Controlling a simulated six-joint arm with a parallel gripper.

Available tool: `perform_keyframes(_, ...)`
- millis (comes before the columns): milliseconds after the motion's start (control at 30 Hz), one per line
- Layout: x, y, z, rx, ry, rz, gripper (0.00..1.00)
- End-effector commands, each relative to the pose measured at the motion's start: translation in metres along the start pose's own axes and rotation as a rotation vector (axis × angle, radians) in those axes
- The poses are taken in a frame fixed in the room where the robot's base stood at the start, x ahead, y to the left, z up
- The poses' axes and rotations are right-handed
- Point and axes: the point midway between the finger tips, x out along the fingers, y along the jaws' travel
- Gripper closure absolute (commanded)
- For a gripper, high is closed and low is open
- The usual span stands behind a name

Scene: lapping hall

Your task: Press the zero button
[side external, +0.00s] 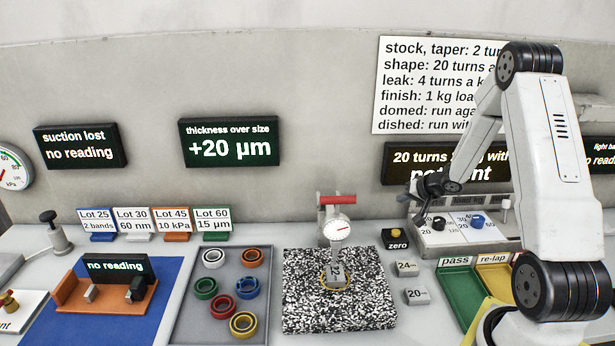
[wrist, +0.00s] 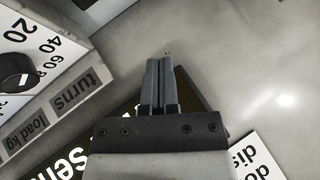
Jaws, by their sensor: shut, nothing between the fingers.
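The zero button (side external: 398,233) is a small dark box with a yellow top and a "zero" label, on the bench right of the dial gauge in the side view. The dial gauge (side external: 338,230) has a white face and a red handle and stands over a speckled plate (side external: 300,318). In the wrist view my gripper (wrist: 160,62) is shut and empty; the button does not show there.
A control panel (side external: 465,236) with knobs stands right of the button, close under my gripper; its dial (wrist: 14,73) shows in the wrist view. Small numbered blocks (side external: 415,296) lie in front of the button. Green and yellow trays (side external: 459,262) are at the right.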

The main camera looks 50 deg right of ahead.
Motion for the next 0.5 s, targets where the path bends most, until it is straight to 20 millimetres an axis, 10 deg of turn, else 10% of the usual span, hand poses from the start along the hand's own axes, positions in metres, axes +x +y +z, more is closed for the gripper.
perform_keyframes(500,0.020,0.015,0.015,0.002,-0.002,0.001,1.00)
